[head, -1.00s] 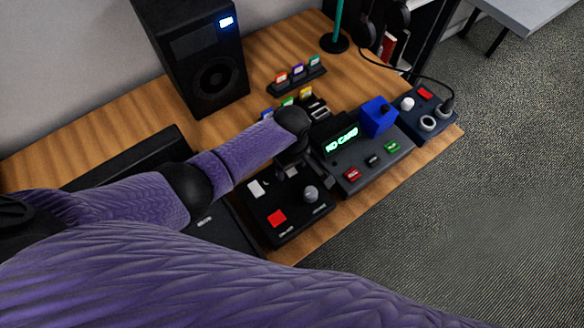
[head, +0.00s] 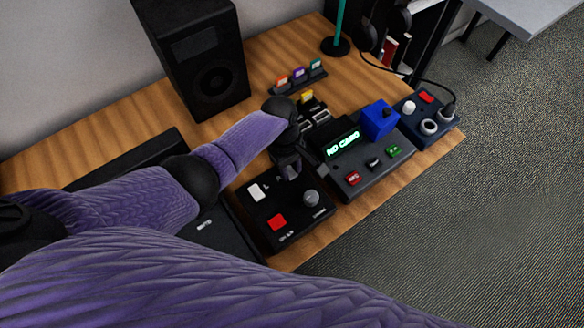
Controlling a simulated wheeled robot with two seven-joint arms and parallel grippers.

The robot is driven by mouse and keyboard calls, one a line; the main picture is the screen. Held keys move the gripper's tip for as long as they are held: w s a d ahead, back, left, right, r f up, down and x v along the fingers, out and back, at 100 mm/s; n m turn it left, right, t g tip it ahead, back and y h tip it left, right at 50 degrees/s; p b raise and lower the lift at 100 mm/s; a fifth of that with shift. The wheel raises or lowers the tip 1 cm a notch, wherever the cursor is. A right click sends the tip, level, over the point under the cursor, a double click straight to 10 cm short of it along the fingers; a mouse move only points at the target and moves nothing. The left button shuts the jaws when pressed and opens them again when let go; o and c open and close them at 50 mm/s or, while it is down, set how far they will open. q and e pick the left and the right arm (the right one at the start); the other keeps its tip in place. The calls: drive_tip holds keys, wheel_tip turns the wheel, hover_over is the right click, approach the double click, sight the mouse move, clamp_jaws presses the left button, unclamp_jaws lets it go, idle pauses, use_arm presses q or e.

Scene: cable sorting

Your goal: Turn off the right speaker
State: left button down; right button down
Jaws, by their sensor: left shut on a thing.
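The black speaker (head: 200,55) stands at the back left of the desk, and its front display is dark. A black control box (head: 262,222) lies at the desk's front edge, with a white switch (head: 257,192) on the left, a red button (head: 277,222) and a grey knob (head: 311,198). My left gripper (head: 290,172) points down at the box's far right part, right of the white switch. It is shut on a small part there, likely a second switch, which the fingers hide. My right gripper is out of view.
Right of the control box stands a card reader (head: 350,180) showing "NO CARD", with a blue block (head: 379,119) behind it. A dark blue box (head: 428,123) with a cable is further right. A card rack (head: 298,82) and a teal pole (head: 340,25) stand behind.

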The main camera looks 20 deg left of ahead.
use_arm(q)
drive_tip(key=shift+h, duration=0.3)
drive_tip(key=shift+c, duration=2)
unclamp_jaws()
drive_tip(key=p+v, duration=0.5)
drive_tip(key=v, duration=0.5)
